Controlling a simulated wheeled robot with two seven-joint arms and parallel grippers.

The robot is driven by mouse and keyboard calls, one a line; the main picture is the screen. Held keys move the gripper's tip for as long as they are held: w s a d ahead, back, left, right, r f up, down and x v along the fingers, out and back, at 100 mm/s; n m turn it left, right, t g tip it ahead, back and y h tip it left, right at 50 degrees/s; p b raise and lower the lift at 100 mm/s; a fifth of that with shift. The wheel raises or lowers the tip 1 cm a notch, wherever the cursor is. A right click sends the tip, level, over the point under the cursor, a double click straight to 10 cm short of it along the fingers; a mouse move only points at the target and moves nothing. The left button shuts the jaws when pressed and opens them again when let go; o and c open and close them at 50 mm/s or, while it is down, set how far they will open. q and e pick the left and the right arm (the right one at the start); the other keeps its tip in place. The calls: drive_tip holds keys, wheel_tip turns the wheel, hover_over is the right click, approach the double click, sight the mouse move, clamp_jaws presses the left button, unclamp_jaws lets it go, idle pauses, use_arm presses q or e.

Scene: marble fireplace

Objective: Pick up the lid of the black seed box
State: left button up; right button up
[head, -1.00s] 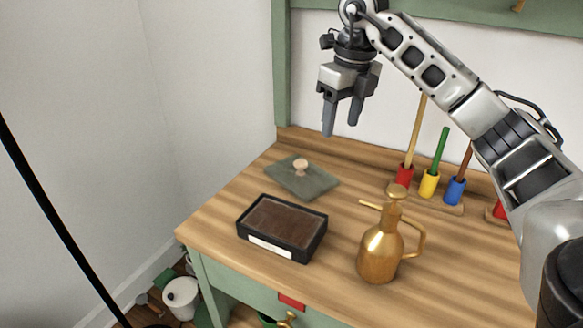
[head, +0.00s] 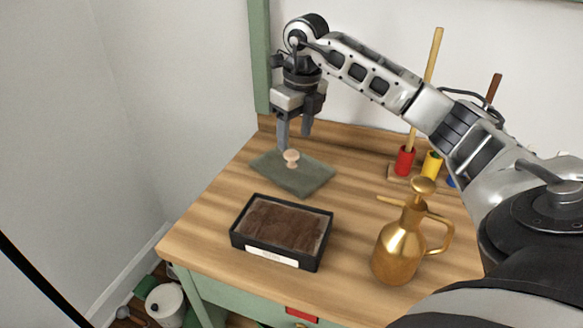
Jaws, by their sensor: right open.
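The black seed box (head: 320,257) stands open on the wooden table, filled with brown soil, a white label on its front. Its lid (head: 312,176), a flat grey-green panel with a small round pale knob (head: 291,158), lies flat on the table behind the box. My right gripper (head: 293,142) points down with its fingers apart and empty. Its fingertips are just above and around the knob's position in the picture; I cannot tell the exact height gap. My left gripper is not in view.
A brass watering can (head: 398,252) stands right of the box. Behind it, tools stand in red (head: 404,161) and yellow (head: 432,164) holders. A green post (head: 261,60) rises at the table's back left corner. The table's left part is clear.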

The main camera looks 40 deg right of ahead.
sight(292, 152)
drive_tip(key=f, duration=0.5)
drive_tip(key=shift+w+a+b, duration=0.15)
drive_tip(key=shift+a+b, duration=0.15)
drive_tip(key=shift+b, duration=0.1)
drive_tip(key=shift+f, duration=0.35)
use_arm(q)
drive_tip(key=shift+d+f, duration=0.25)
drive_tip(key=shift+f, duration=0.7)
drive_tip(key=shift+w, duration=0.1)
use_arm(e)
drive_tip(key=c, duration=1)
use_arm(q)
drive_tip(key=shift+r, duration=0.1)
use_arm(e)
drive_tip(key=shift+c, duration=0.3)
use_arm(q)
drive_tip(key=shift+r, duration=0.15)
use_arm(e)
drive_tip(key=shift+r, duration=0.15)
